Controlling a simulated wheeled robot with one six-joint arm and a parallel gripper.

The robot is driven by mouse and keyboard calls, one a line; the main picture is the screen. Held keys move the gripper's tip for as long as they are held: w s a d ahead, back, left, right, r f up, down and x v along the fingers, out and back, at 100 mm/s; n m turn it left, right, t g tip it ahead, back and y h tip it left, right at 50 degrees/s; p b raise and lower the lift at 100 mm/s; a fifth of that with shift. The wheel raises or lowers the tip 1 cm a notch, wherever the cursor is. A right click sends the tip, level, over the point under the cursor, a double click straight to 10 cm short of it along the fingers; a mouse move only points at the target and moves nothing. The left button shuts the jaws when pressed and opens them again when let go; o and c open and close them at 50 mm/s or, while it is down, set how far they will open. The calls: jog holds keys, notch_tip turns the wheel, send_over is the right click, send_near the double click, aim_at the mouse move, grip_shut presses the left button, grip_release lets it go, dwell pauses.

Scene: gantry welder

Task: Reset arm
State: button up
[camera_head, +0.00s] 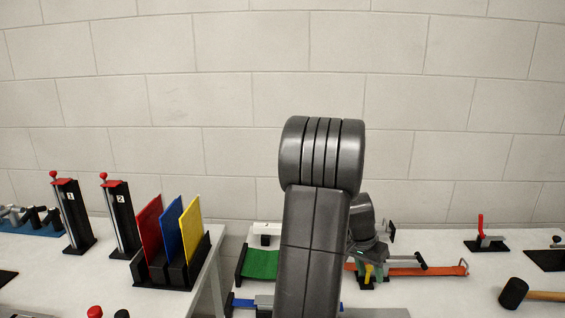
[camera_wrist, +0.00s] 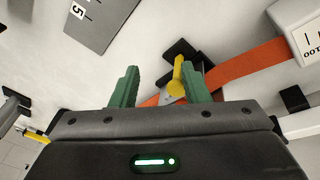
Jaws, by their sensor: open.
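My arm rises in the middle of the head view and bends over towards the table, hiding part of it. My gripper (camera_wrist: 160,87) shows in the wrist view as two green fingers spread wide apart. Nothing is held between them. A yellow handle (camera_wrist: 178,76) on a black base shows between the fingertips, nearer the right finger; I cannot tell whether they touch. In the head view, the yellow handle (camera_head: 369,273) shows just right of my arm, and the gripper there is mostly hidden.
An orange strip (camera_wrist: 248,64) runs beside the handle. A red-handled clamp (camera_head: 482,232) and a mallet (camera_head: 514,293) are on the right. A rack with red, blue and yellow plates (camera_head: 190,232) stands left, beside two black stands. A gap separates the tables.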

aim_at(368, 266)
jog(key=shift+w+r+g+p, duration=0.2)
jog(key=shift+w+g+p, duration=0.45)
jog(key=shift+p, duration=0.45)
jog(key=shift+w+r+g+p, duration=0.2)
jog(key=shift+w+g+p, duration=0.2)
jog(key=shift+g+p, duration=0.6)
jog(key=shift+w+d+f+n+g+p, duration=0.1)
jog(key=shift+w+n+g+p, duration=0.2)
jog(key=shift+w+g+p, duration=0.8)
jog(key=shift+s, duration=0.35)
